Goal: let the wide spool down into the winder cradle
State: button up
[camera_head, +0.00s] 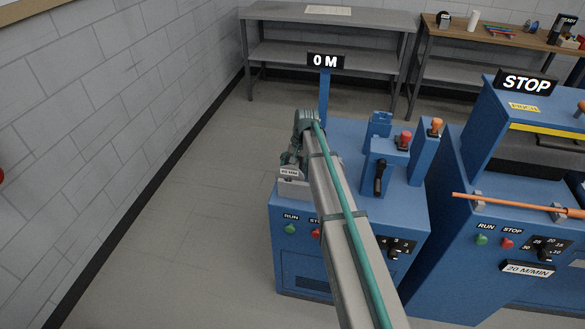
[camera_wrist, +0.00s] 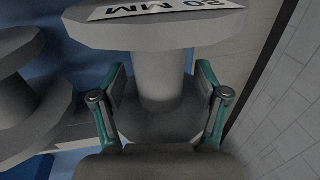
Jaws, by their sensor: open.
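A grey spool (camera_wrist: 158,36) fills the middle of the wrist view, with a broad flange, a narrower core and a white label ending in "MM"; its first digit is unclear. My gripper (camera_wrist: 162,82) is open, with one finger on each side of the core; whether the pads touch it I cannot tell. In the head view my gripper (camera_head: 293,157) is at the left edge of the blue winder (camera_head: 345,245), by a small white label and a grey plate (camera_head: 293,188). My arm hides much there, and I cannot make out the cradle or how the spool rests.
A second grey flanged shape (camera_wrist: 45,115) stands close on the left in the wrist view. Levers and knobs (camera_head: 380,170) rise right of my arm on the winder. A "0 M" sign (camera_head: 325,61) stands behind it. The floor (camera_head: 190,195) on the left is clear.

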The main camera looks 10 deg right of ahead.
grip_shut()
dwell(0.3)
jog(key=shift+r, duration=0.1)
